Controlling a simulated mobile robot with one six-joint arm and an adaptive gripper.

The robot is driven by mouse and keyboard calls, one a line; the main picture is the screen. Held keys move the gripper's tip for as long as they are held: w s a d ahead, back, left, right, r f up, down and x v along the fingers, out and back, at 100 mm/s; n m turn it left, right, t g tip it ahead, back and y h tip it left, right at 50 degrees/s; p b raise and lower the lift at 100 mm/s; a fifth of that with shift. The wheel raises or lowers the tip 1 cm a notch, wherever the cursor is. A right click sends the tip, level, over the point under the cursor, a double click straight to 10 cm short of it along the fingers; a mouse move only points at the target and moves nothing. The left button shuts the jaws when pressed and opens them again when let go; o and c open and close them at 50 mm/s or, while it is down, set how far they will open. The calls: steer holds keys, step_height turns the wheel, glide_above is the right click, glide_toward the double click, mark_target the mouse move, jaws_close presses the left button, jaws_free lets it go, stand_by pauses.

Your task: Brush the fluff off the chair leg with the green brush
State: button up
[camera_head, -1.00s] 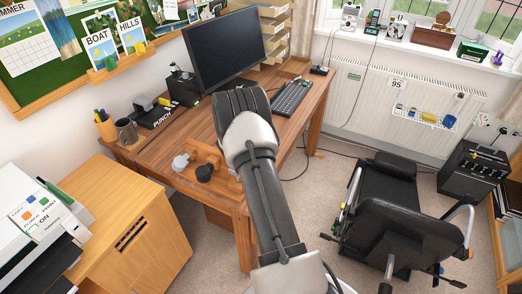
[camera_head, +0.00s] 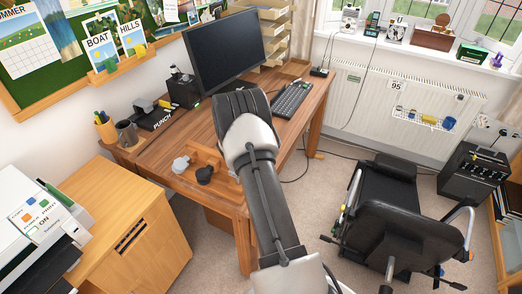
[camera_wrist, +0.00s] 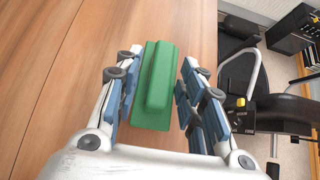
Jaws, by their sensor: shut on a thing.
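In the wrist view my gripper (camera_wrist: 158,68) is shut on the green brush (camera_wrist: 152,92), a green block with a raised rounded bar, which lies between the blue-grey finger pads above the brown desk top (camera_wrist: 60,80). In the head view my arm hides the gripper and the brush. The black office chair (camera_head: 400,230) stands on the carpet right of the desk, with silver armrests and its lower part at the picture's bottom edge. Part of the chair also shows at the right of the wrist view (camera_wrist: 285,112). I cannot make out any fluff on its legs.
The desk holds a monitor (camera_head: 226,48), a keyboard (camera_head: 292,97) and a hole punch (camera_head: 160,115). A wooden cabinet (camera_head: 140,240) stands at left. A radiator (camera_head: 350,105) and a black box-shaped unit (camera_head: 470,175) lie behind the chair.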

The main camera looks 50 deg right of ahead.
steer(key=shift+r+p, duration=1.5)
steer(key=shift+r, duration=1.5)
steer(key=shift+s+f, duration=0.1)
steer(key=shift+f, duration=0.05)
